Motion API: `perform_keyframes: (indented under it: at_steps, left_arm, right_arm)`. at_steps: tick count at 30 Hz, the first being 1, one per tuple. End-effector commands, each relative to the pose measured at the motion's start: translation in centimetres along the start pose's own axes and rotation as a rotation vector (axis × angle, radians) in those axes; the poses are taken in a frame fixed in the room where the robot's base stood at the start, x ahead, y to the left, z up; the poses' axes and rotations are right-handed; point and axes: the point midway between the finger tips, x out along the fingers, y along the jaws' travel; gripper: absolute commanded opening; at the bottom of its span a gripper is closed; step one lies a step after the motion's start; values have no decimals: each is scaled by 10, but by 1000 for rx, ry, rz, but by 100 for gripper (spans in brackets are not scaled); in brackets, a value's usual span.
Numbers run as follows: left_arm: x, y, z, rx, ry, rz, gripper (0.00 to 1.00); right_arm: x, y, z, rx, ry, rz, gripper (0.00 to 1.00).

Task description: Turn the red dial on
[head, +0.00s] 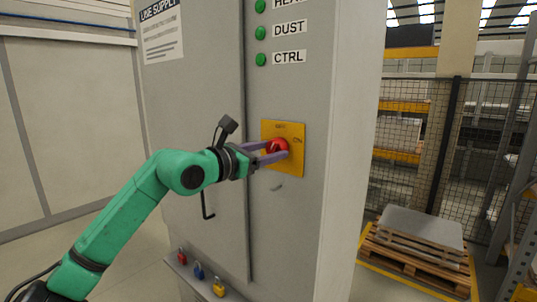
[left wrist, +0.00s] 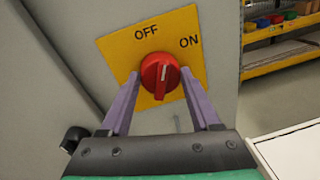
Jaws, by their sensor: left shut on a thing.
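The red dial (head: 277,145) sits on a yellow plate (head: 296,128) on the front of the grey cabinet. In the left wrist view the dial (left wrist: 152,70) shows its white mark pointing up, between the words OFF and ON on the plate (left wrist: 118,44). OFF is up and a little left of the dial, ON is up and to the right. My left gripper (head: 272,153) reaches in from the left with its purple fingers shut on the dial, one on each side. My right gripper is not in view.
Green lamps (head: 261,33) sit above the plate. Red, blue and yellow padlocks (head: 218,287) hang along a low ledge. A wooden pallet (head: 415,262) lies on the floor at right, before a mesh fence (head: 470,150).

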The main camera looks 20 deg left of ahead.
Motion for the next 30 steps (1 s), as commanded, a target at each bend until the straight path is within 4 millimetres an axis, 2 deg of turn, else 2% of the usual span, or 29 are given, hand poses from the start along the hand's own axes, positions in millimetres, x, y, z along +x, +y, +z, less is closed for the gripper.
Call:
perform_keyframes:
  at_steps: [30]
  left_arm:
    - [0,-3,2,933,66,17,8]
  right_arm:
    - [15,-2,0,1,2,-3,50]
